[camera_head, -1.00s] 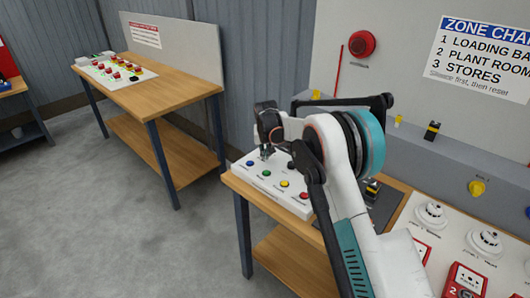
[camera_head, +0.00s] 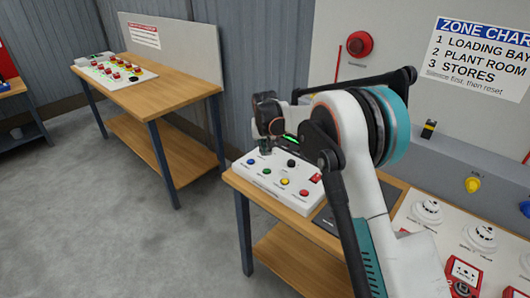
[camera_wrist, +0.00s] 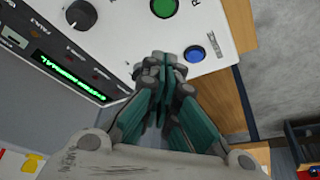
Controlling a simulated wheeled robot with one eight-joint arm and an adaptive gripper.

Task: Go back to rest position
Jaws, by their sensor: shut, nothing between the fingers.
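My gripper (camera_head: 266,150) is shut and empty, with its fingers pointing down just above the back left of a white control panel on the bench. In the wrist view the shut fingertips (camera_wrist: 163,60) hover beside a blue button (camera_wrist: 195,54) and below a green button (camera_wrist: 163,8). The panel (camera_head: 262,184) carries a row of blue, green, yellow and red buttons, a black knob (camera_head: 292,163) and a red switch (camera_head: 316,177). A lit green display (camera_wrist: 68,76) shows in the wrist view; its text appears upside down and seems to read "SYSTEM NORMAL". My arm covers part of the bench behind.
A zone chart (camera_head: 480,52) and a red sounder (camera_head: 359,44) are on the upright board. White detectors (camera_head: 428,211) and red call points (camera_head: 462,275) are at the right. Another wooden bench (camera_head: 165,89) stands at the back left. Grey floor (camera_head: 90,200) is clear.

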